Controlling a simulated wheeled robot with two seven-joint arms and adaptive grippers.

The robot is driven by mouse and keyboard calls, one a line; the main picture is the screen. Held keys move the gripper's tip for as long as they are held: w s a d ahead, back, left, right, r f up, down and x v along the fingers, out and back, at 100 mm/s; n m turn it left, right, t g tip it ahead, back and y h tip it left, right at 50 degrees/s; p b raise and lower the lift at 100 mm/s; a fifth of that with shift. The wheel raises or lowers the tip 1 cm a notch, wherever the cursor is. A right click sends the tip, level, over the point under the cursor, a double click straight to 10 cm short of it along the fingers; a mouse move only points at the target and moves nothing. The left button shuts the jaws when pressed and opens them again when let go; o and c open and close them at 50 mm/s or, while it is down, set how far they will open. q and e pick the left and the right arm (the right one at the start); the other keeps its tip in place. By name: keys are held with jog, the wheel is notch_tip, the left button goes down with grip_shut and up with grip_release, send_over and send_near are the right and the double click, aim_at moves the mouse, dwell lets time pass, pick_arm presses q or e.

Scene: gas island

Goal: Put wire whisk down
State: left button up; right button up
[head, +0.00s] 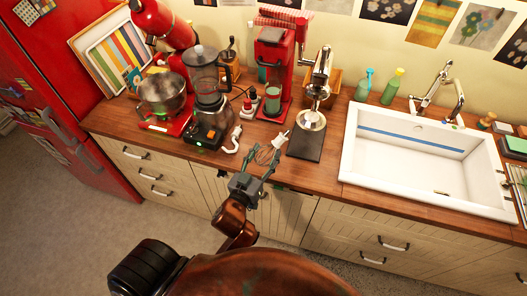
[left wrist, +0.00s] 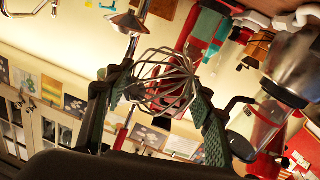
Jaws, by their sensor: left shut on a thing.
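The wire whisk (head: 266,155) has thin metal loops and a pale handle (head: 280,138). In the head view it is at the counter's front edge, in front of the juicer stand. My left gripper (head: 259,168) is shut on it, with the loops between its fingers. In the left wrist view the whisk (left wrist: 163,78) shows its loops fanned out between the two green-padded fingers (left wrist: 160,95). I cannot tell whether the whisk touches the counter. My right gripper is not in view.
A blender (head: 209,95), a mixer with a steel bowl (head: 162,95) and a red coffee machine (head: 272,70) stand behind and left. Drawers (head: 150,165) lie below the edge.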

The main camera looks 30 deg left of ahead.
pick_arm(q)
jog(key=shift+w+a+r, duration=0.3)
jog(key=shift+w+r, duration=0.15)
jog(key=shift+r, duration=0.15)
jog(key=shift+w+a+r, duration=0.1)
jog(key=shift+w+a, duration=0.15)
jog(key=w+a+f, duration=0.2)
jog(key=w, duration=0.1)
jog(key=w+a+f+b, duration=0.1)
jog(key=w+a+f, duration=0.4)
jog(key=w+f, duration=0.1)
jog(key=w, duration=0.1)
jog(key=shift+a+f+b, duration=0.2)
jog(key=shift+b, duration=0.2)
jog(key=shift+w+a+f, duration=0.25)
jog(key=shift+w+f, duration=0.05)
jog(key=shift+f, duration=0.1)
jog(key=shift+w+f, duration=0.1)
jog(key=shift+f, duration=0.1)
notch_tip(320, 180, down, 3)
jog(key=shift+w+a+f+b, duration=0.1)
jog(key=shift+a+f+b, duration=0.05)
jog(key=shift+b, duration=0.4)
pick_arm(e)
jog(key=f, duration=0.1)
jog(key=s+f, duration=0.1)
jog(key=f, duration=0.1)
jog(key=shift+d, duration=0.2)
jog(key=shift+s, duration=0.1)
